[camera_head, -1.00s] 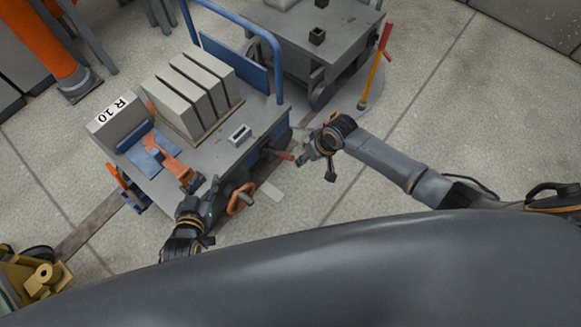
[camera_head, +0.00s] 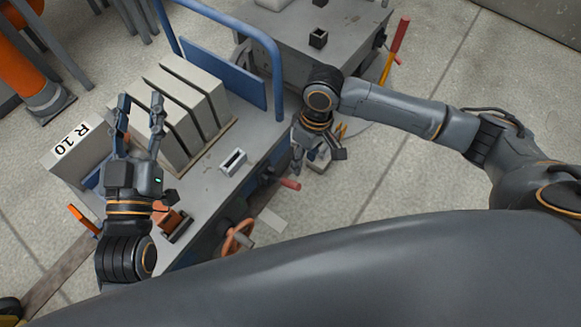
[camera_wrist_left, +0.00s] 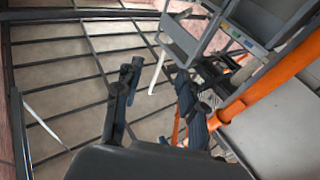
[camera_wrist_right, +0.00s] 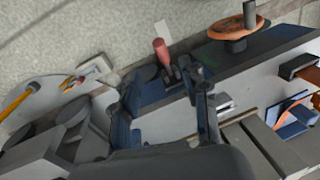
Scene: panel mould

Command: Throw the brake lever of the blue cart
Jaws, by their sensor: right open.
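The blue cart with a grey top (camera_head: 208,192) stands at the centre-left of the head view. A short lever with a red handle (camera_head: 290,183) sticks out from its near right side; it also shows in the right wrist view (camera_wrist_right: 161,50). My right gripper (camera_head: 314,160) is open, pointing down just beyond and right of the red handle, with no contact visible. In the right wrist view its open fingers (camera_wrist_right: 165,84) are empty, and the lever's base shows between them. My left gripper (camera_head: 140,108) is open and empty above the cart's left part, near the grey blocks.
An orange handwheel (camera_head: 238,238) is on the cart's near side. Another grey cart (camera_head: 345,35) and a red-yellow post (camera_head: 396,48) stand behind. Floor at right is clear.

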